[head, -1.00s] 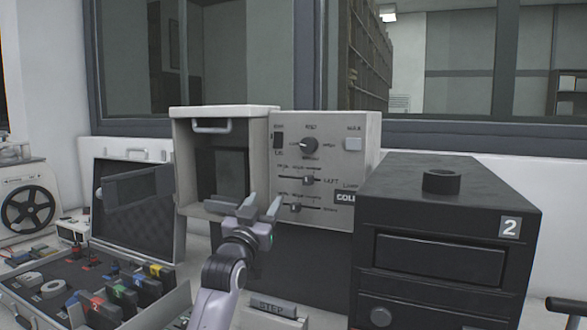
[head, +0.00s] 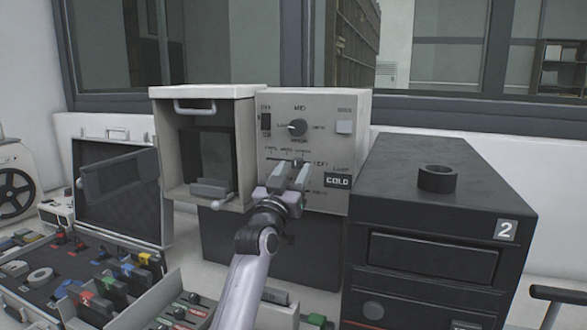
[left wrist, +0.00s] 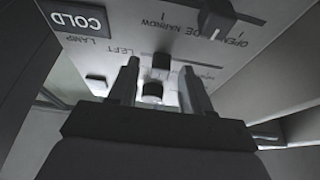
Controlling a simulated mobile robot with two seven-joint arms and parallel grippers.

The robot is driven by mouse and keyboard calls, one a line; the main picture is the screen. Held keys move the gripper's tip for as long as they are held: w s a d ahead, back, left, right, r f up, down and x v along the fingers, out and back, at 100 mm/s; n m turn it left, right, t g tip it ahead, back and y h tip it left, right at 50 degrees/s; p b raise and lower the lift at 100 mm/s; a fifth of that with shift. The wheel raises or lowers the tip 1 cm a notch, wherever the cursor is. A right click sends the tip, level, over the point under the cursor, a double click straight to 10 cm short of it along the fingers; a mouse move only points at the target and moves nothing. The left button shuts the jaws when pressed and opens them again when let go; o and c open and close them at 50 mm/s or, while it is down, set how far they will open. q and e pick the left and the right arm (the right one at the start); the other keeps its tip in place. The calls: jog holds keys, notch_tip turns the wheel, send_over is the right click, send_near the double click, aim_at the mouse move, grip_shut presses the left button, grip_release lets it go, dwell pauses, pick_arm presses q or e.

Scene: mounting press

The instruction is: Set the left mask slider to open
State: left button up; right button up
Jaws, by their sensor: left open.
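The left mask slider is on the pale control panel (head: 347,110), above a second slider. In the left wrist view, which shows the panel upside down, its dark knob (left wrist: 162,62) is beside the word LEFT. My left gripper (head: 293,174) is open at the panel. Its fingers (left wrist: 166,88) point at this knob, one on either side. A light-faced round part (left wrist: 152,95) shows between the fingers; I cannot tell whether it belongs to the same knob. Contact and the slider's exact setting are unclear. The lower slider's knob (left wrist: 217,20) is near the middle label. My right gripper is not in view.
A round dial (head: 297,128) is above the sliders, and a COLD sign (head: 339,181) is to their right. An open chamber (head: 160,150) adjoins the panel. A black unit marked 2 (head: 425,210) stands close on the right. Open cases of parts (head: 165,205) lie left.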

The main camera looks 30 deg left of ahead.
pick_arm(q)
jog(key=shift+w+a+r, duration=0.1)
jog(key=shift+w+r, duration=0.05)
jog(key=shift+w, duration=0.25)
grip_shut()
